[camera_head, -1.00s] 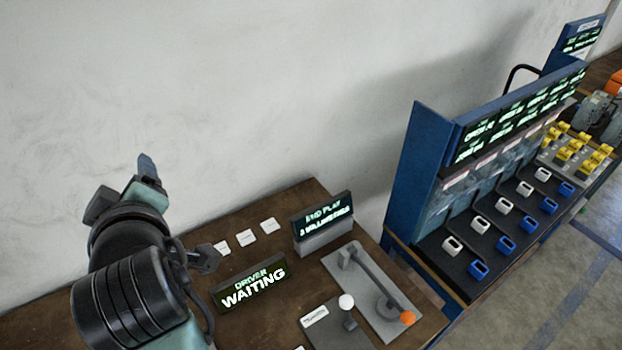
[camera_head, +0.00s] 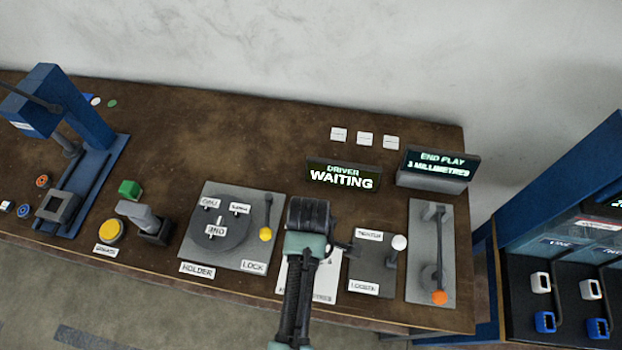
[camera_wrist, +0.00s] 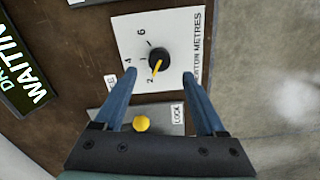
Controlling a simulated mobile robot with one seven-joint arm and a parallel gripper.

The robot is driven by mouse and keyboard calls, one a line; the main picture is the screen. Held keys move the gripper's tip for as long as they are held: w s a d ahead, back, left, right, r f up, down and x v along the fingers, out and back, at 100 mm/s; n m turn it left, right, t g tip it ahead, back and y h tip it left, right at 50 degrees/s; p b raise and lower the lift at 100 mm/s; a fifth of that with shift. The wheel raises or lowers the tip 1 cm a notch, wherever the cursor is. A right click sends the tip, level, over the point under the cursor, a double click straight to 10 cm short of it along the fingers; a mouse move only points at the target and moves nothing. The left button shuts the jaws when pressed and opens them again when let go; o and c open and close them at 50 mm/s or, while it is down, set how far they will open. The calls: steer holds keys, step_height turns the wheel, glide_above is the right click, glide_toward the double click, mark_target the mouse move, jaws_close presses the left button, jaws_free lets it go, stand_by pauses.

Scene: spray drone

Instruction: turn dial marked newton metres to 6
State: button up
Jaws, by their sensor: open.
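The dial (camera_wrist: 159,60) marked newton metres is a black knob with a yellow pointer on a white plate (camera_wrist: 187,25). In the wrist view the plate shows the numbers 2, 4 and 6, and the pointer lies toward the 2. My gripper (camera_wrist: 158,80) is open, with its two blue fingers apart on either side of the knob's line and not visibly touching it. In the head view my arm and gripper hide the dial, and only parts of the white plate (camera_head: 326,285) show. The fingertips are hidden there.
Left of the plate is the holder plate (camera_head: 249,193) with a yellow-knobbed lock lever (camera_head: 265,234). Right of it are a white-knobbed lever (camera_head: 399,243) and an orange-knobbed lever (camera_head: 439,297). The driver display (camera_head: 343,175) reading WAITING stands behind.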

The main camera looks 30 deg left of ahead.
steer(key=shift+f, duration=2.65)
steer(key=shift+c, duration=0.3)
jaws_close()
